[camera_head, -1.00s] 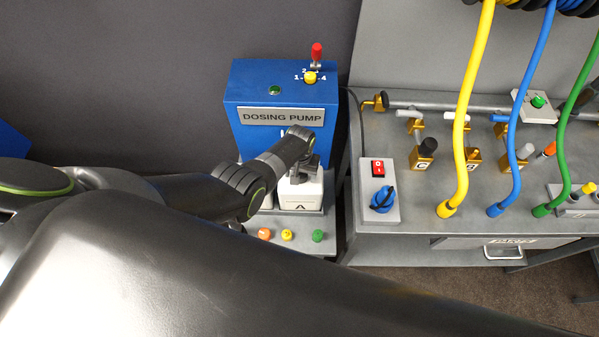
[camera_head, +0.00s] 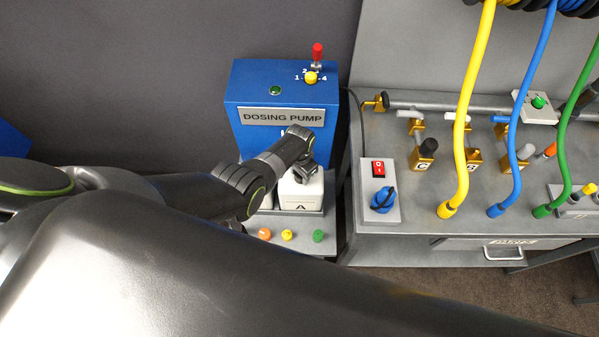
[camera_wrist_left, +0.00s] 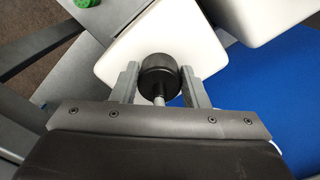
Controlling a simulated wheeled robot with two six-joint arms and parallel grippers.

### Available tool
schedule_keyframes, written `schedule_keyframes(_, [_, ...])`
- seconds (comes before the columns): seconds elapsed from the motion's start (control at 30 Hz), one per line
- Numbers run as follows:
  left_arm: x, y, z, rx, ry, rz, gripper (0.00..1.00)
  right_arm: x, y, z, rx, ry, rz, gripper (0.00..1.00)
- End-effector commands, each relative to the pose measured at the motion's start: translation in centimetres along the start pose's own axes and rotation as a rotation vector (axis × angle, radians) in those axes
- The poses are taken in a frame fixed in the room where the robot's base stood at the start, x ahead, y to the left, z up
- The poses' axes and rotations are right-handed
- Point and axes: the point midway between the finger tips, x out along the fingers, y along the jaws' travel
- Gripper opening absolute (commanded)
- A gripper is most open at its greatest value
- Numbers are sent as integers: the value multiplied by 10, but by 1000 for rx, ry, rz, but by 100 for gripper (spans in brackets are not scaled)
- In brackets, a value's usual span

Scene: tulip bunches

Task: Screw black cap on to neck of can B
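In the head view my left gripper (camera_head: 303,172) points down over the white can marked A (camera_head: 302,197), in front of the blue dosing pump. In the left wrist view the round black cap (camera_wrist_left: 159,74) sits between both fingertips of the left gripper (camera_wrist_left: 160,82), with no clear gap at either side. A short metal rod shows on the cap's near side. The white top of can A (camera_wrist_left: 125,60) lies beneath. A second white can (camera_wrist_left: 245,15) is beside it; in the head view it is mostly hidden behind my arm. Can necks are hidden. My right gripper is not in view.
The blue dosing pump (camera_head: 282,95) stands right behind the cans. Orange (camera_head: 264,234), yellow (camera_head: 287,235) and green (camera_head: 318,236) knobs sit in front. A grey bench (camera_head: 410,215) with hoses and valves stands to the right. My large dark arm covers the foreground.

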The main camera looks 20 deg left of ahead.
Motion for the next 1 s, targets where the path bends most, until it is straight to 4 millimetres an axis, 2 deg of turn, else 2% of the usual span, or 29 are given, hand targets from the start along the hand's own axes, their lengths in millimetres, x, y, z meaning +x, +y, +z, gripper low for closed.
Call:
schedule_keyframes(0.03, [0,-1,0,0,0,-2,32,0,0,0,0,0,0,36])
schedule_keyframes(0.13, [0,-1,0,-1,0,-3,19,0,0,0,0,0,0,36])
schedule_keyframes(0.17, [0,-1,0,-1,0,-3,18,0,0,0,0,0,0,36])
schedule_keyframes(0.33, [0,-1,0,-72,1,-3,18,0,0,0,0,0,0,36])
schedule_keyframes(0.6, [-1,0,-1,-369,3,-4,18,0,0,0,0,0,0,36])
schedule_keyframes(0.7, [-2,1,-1,-432,3,-5,18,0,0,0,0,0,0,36])
schedule_keyframes(1.0, [-2,0,-1,-453,3,-5,18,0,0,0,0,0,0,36])
